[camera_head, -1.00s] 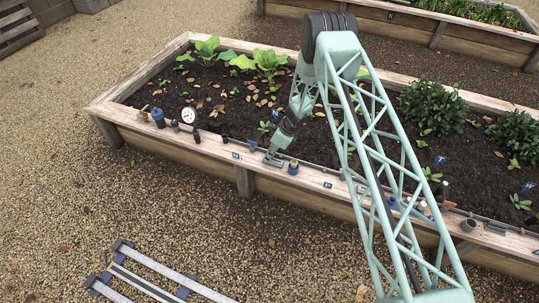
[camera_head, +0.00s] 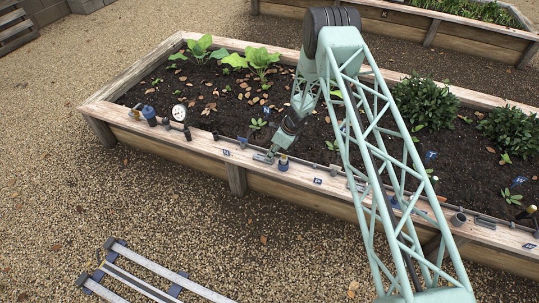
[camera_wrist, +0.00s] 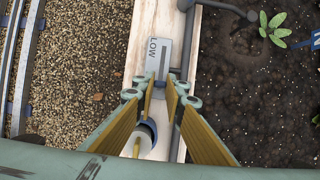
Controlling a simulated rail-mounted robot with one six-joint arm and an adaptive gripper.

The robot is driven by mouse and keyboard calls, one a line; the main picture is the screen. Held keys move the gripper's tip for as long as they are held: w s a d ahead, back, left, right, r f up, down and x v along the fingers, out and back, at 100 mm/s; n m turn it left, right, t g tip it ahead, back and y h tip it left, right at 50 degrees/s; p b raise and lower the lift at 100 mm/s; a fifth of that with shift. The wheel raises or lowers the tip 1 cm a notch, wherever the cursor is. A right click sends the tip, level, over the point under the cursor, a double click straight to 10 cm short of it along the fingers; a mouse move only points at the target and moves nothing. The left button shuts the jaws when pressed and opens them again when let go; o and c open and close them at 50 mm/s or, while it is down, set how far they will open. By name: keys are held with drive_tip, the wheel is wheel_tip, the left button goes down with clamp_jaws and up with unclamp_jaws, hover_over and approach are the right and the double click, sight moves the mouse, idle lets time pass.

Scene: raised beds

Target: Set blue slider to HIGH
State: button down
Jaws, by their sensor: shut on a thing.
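A grey slider plate (camera_wrist: 155,57) marked LOW at its visible end lies on the wooden edge of the raised bed in the wrist view. In the head view my gripper (camera_head: 265,155) is down at that edge. In the wrist view my gripper (camera_wrist: 167,88) has its fingertips at the near end of the plate's slot, shut on the slider's knob. The knob is mostly hidden between the fingers, and its colour is not clear. No HIGH mark shows.
A blue-collared cylinder (camera_head: 283,164) stands on the edge close beside my gripper; it also shows under the fingers (camera_wrist: 149,128). A pressure gauge (camera_head: 179,112) and a blue fitting (camera_head: 149,113) stand farther left. Soil and plants lie behind, gravel in front.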

drive_tip(key=shift+s+d, duration=0.15)
drive_tip(key=c, duration=2.6)
unclamp_jaws()
drive_tip(key=shift+d, duration=0.15)
drive_tip(key=shift+c, duration=0.2)
drive_tip(key=shift+r, duration=0.1)
drive_tip(key=shift+d+r, duration=0.15)
drive_tip(key=shift+r, duration=0.45)
drive_tip(key=v, duration=1)
drive_tip(key=shift+r, duration=0.25)
drive_tip(key=shift+s+d+r, duration=0.1)
